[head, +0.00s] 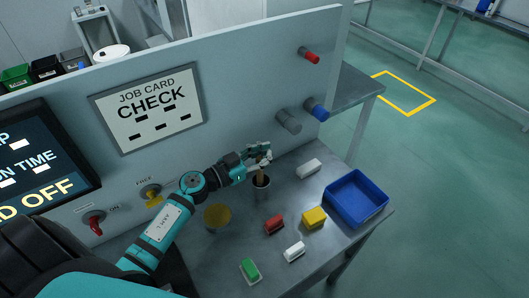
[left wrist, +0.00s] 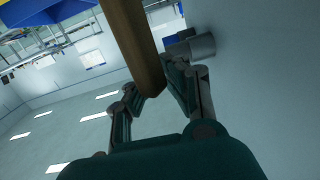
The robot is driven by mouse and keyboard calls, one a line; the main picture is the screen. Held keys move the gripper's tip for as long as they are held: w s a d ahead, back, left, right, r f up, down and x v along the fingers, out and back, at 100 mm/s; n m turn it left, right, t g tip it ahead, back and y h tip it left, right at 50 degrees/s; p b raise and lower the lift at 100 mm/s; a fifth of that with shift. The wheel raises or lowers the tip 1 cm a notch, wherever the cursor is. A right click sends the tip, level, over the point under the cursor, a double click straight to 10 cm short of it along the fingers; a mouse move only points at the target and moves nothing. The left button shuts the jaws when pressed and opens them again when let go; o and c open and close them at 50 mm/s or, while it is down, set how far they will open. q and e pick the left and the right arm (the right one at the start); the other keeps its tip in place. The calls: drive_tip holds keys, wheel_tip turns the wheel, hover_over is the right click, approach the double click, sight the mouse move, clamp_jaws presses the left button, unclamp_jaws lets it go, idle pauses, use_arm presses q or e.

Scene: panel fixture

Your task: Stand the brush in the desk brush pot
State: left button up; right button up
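The brush (head: 261,171) has a brown wooden handle. It stands roughly upright, its lower end at the mouth of a small dark grey pot (head: 261,190) on the metal desk; how deep it reaches is hidden. My left gripper (head: 260,156) is at the handle's top, above the pot, its fingers on either side and apparently closed on it. In the left wrist view the handle (left wrist: 136,40) runs from the top edge down between the two fingers (left wrist: 155,92). The pot and bristles do not show there. My right gripper is not in view.
A round tan-topped thing (head: 217,215) stands left of the pot. Red (head: 274,225), yellow (head: 314,217), white (head: 294,251) and green (head: 250,271) blocks lie in front. A blue tray (head: 378,208) is at right. The upright panel (head: 235,90) with knobs stands close behind my gripper.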

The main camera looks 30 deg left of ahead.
use_arm(q)
drive_tip(key=o, duration=0.4)
drive_tip(key=shift+o, duration=0.2)
drive_tip(key=v, duration=1.2)
idle(0.5)
